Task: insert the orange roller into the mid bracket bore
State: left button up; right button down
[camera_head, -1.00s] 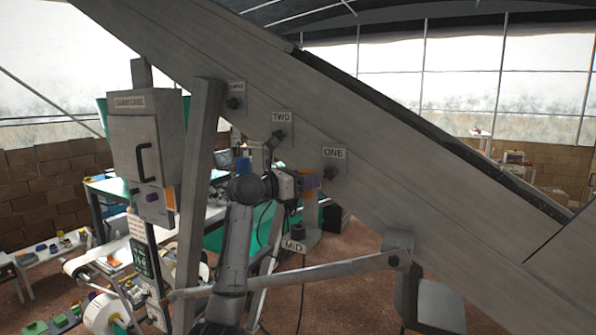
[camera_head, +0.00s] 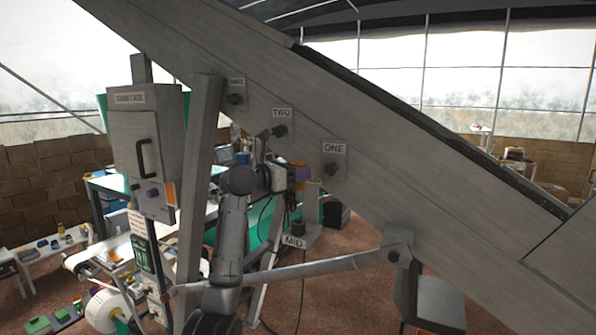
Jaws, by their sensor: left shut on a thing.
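The bracket labelled MID (camera_head: 294,242) is below the gripper, with a dark round part on top. The held thing is above this bracket and apart from it in the picture. The bore opening is too small to make out. My right gripper is not in view.
The sloping conveyor frame (camera_head: 420,180) crosses the view, with plates labelled ONE (camera_head: 333,148) and TWO (camera_head: 282,113). A grey upright post and a grey control box (camera_head: 145,145) stand at left. A workbench is behind.

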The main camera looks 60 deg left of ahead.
aim_at(298, 198)
pick_arm(q)
jog(key=shift+f+b, duration=1.5)
jog(key=shift+f, duration=1.05)
jog(key=shift+p, duration=0.5)
jog(key=shift+f, duration=0.3)
jog(key=shift+f+b, duration=0.6)
jog(key=shift+f, duration=0.2)
jog(key=shift+f+b, duration=0.5)
jog(key=shift+f, duration=0.45)
jog(key=o, duration=1.1)
jog(key=shift+c, duration=0.2)
